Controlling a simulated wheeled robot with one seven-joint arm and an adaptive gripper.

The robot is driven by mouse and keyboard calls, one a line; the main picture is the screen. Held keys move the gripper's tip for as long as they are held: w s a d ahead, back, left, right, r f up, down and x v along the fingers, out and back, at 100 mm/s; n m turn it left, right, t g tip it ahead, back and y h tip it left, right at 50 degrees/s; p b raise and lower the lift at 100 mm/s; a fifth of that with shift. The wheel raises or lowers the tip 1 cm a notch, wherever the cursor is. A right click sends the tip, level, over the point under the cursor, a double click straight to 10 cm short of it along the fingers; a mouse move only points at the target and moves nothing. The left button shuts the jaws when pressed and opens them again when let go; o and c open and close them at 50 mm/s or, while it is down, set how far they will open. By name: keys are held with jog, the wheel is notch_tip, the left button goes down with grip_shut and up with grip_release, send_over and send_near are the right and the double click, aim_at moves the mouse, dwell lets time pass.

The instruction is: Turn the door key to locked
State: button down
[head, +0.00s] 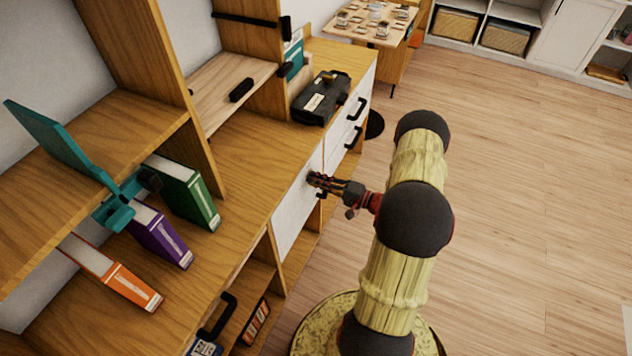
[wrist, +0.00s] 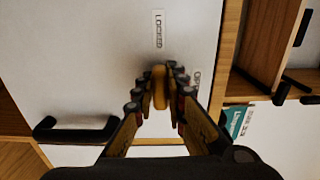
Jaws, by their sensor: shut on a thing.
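The white cabinet door (head: 291,222) is on the front of the wooden shelf unit in the head view. It fills much of the wrist view (wrist: 90,60). A brass-yellow key (wrist: 160,88) stands out from the door between my fingers, its long side upright in the picture and in line with the LOCKED label (wrist: 158,29) above it. A second label (wrist: 196,78), partly hidden by my fingers, sits to the right and seems to read OPEN. My gripper (wrist: 158,92) is shut on the key. In the head view my gripper (head: 316,181) is at the door and hides the key.
A black handle (wrist: 76,130) is on the door's lower left in the wrist view. A black box (head: 321,98) stands on the counter, with green (head: 184,190), purple (head: 160,235) and orange (head: 112,270) books further left. The wooden floor (head: 530,190) to the right is clear.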

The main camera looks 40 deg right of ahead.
jog(key=shift+f, duration=0.1)
jog(key=c, duration=1.8)
grip_release()
jog(key=shift+s, duration=0.1)
jog(key=v, duration=1.1)
jog(key=shift+s+d, duration=0.2)
jog(key=shift+s, duration=0.15)
